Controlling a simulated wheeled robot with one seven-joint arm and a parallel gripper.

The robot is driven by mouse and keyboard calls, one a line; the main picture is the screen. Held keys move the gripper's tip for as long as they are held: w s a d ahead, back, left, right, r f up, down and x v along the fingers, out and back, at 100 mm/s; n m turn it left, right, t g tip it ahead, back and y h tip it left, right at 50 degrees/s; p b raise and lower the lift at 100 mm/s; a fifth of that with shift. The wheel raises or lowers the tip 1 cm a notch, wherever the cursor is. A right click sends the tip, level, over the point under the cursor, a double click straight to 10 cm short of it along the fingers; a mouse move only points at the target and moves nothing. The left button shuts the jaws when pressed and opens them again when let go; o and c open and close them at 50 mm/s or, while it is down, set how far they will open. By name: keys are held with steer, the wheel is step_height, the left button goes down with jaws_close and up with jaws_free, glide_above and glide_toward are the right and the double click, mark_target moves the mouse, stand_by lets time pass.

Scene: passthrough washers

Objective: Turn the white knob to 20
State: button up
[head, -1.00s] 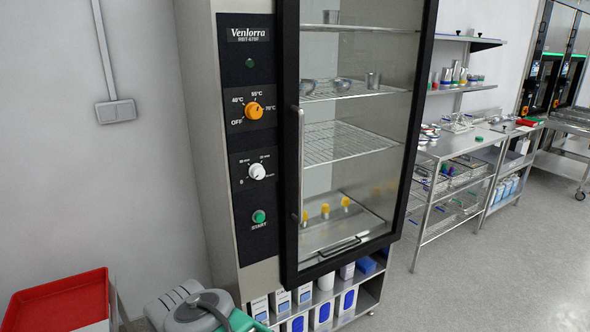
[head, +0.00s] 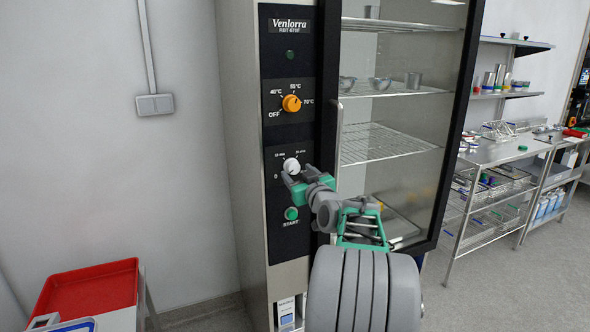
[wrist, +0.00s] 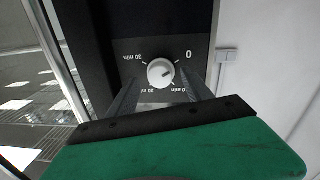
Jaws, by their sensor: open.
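The white knob (head: 291,166) sits on the black control panel, between the orange knob and the green START button. In the wrist view the white knob (wrist: 160,73) appears with its scale turned over: 0 to the upper right, 10 and 20 min below, 30 min to the left. Its thin mark seems to point right, roughly toward 0. My gripper (wrist: 162,92) is open, with one finger on each side of the knob's near edge. I cannot tell whether they touch it. In the head view my gripper (head: 297,182) covers the area just below the knob and part of its dial.
The orange knob (head: 292,103) is above and the green START button (head: 291,213) below. The glass door's vertical handle (head: 336,150) stands close to the right of the panel. A red tray (head: 88,290) is at lower left; a steel table (head: 500,153) is at right.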

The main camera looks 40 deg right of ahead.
mark_target(293, 167)
steer(key=x, duration=0.2)
steer(key=shift+w, duration=0.25)
steer(key=shift+s+r, duration=0.1)
jaws_close()
stand_by(0.4)
